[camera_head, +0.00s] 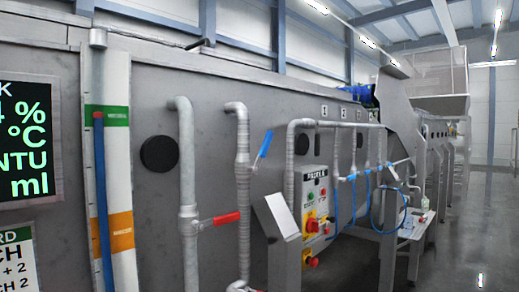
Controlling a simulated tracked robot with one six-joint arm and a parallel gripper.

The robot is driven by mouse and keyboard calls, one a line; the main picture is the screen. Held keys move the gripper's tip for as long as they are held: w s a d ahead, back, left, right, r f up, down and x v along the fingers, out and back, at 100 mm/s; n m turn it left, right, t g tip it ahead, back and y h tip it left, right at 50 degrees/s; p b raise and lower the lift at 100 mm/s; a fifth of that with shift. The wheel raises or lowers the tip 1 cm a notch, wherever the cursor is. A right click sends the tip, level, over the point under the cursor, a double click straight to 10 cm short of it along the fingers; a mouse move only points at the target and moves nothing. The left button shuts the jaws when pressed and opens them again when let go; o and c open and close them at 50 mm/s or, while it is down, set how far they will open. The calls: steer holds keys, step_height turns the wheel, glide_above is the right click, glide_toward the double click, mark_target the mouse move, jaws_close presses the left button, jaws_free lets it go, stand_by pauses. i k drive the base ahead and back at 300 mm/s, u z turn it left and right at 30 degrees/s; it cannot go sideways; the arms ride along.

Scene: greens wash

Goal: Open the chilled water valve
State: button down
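Two grey vertical pipes with lever valves stand in front of the steel machine. A blue lever (264,144) is on the right pipe (243,190) and slants up and to the right, away from the pipe's line. A red lever (226,218) is on the left pipe (187,160) and points right, roughly across the pipe. I cannot read a label that says which valve is chilled water. Several small blue levers (352,178) are on thinner pipes further right. My gripper is not in view.
A control box (315,200) with coloured buttons and a red knob is right of the pipes, behind a slanted steel panel (282,216). A display (25,135) and a white column (118,190) are at the left. Grey floor (465,245) is clear at the right.

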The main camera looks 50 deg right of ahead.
mark_target(268, 138)
steer(key=u, duration=1.15)
steer(key=k, duration=1.05)
steer(key=z, duration=1.15)
steer(key=i, duration=0.7)
steer(key=z, duration=0.05)
